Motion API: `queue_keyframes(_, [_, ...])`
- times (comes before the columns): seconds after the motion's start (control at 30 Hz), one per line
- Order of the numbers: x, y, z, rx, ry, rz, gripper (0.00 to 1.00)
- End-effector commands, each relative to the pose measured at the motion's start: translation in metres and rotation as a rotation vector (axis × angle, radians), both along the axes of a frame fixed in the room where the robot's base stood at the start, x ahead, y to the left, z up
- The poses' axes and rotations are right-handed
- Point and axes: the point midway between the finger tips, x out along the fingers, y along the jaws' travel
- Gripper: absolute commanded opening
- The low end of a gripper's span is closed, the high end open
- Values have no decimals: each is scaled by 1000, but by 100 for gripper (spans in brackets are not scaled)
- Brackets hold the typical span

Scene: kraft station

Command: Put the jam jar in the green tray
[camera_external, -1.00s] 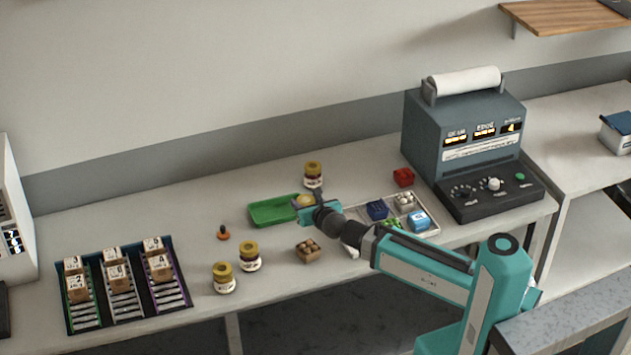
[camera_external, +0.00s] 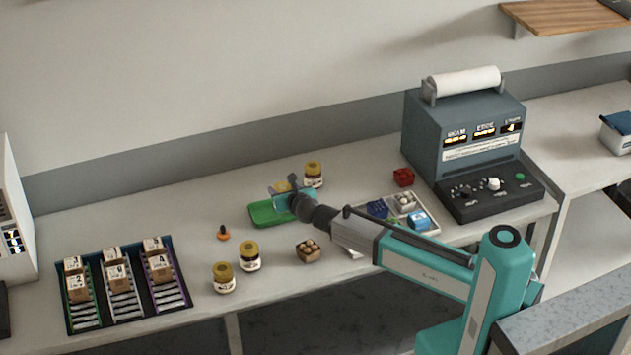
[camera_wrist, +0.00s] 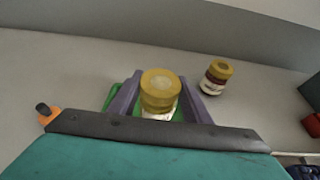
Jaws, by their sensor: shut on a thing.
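My gripper (camera_external: 284,188) is over the green tray (camera_external: 262,215) in the external view, its fingers around a jar with a yellow lid (camera_external: 282,187). In the wrist view this jar (camera_wrist: 160,90) stands upright between the two purple-grey fingers, with the green tray (camera_wrist: 120,98) below and behind it. The gripper is shut on the jar. Whether the jar's base touches the tray is hidden. Another jar with a yellow lid and dark red contents (camera_external: 313,175) stands behind the tray; it also shows in the wrist view (camera_wrist: 216,78).
Two more yellow-lidded jars (camera_external: 249,256) stand at the front left. An orange-based knob (camera_external: 223,233) is left of the tray. A small box of round things (camera_external: 308,251) is in front. A divided tray (camera_external: 432,229) and red block (camera_external: 403,177) lie right.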

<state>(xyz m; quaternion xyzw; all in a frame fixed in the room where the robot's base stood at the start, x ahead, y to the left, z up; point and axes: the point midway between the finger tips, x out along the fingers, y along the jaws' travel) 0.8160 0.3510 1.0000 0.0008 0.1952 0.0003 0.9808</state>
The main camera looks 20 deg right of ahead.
Motion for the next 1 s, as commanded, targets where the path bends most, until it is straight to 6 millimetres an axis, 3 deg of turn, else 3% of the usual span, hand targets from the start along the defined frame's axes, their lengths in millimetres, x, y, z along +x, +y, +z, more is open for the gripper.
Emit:
queue_keyframes(0.2, [15,7,0,-1,-1,1,11])
queue_keyframes(0.63, [16,7,-1,-1,-2,1,11])
queue_keyframes(0.83, [26,11,-1,-1,-1,0,11])
queue_keyframes(1.0, [24,10,-21,-2,1,0,11])
